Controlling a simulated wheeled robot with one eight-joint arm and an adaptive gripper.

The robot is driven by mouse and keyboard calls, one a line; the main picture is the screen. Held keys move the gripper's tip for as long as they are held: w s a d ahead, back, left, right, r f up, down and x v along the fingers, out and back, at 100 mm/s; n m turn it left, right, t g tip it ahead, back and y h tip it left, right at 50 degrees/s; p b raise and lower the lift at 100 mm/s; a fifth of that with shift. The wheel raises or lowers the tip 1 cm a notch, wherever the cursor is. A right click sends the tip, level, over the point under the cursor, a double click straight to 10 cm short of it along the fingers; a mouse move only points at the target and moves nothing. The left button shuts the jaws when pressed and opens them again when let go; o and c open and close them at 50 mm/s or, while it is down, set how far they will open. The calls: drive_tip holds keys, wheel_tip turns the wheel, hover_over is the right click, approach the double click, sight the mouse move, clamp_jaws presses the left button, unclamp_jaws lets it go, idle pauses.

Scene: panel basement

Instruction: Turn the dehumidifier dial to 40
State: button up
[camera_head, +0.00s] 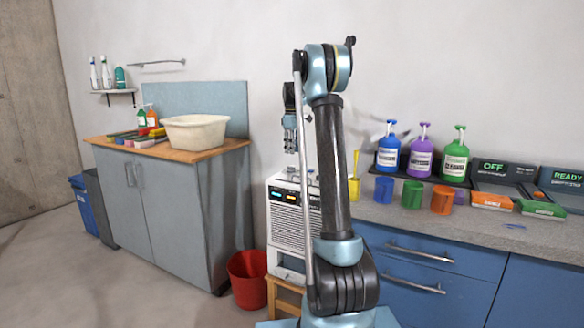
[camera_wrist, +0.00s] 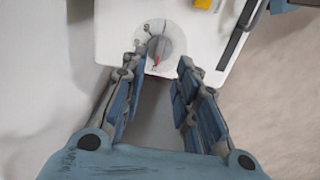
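The dehumidifier (camera_head: 288,222) is a white box with dark vents and a small lit display, standing on a wooden stool left of the blue counter. Its white top (camera_wrist: 115,35) shows in the wrist view. The round grey dial (camera_wrist: 165,46) sits on that top, with a red mark at its lower edge in the wrist view. Its numbers are too small to read. My gripper (camera_wrist: 160,66) is open and empty, its fingers to either side of the dial's lower part in the picture. In the head view my gripper (camera_head: 290,138) points down above the dehumidifier, apart from it.
A red bucket (camera_head: 248,279) stands left of the dehumidifier. A grey cabinet (camera_head: 170,205) with a white basin (camera_head: 195,133) is further left. The blue counter (camera_head: 440,270) on the right holds bottles, cups and boxes. My arm hides part of the dehumidifier's right side.

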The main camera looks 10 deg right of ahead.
sight(291, 169)
wheel_tip(291, 169, down, 8)
drive_tip(key=shift+f, duration=0.15)
idle(0.4)
clamp_jaws()
drive_tip(key=shift+d, duration=0.15)
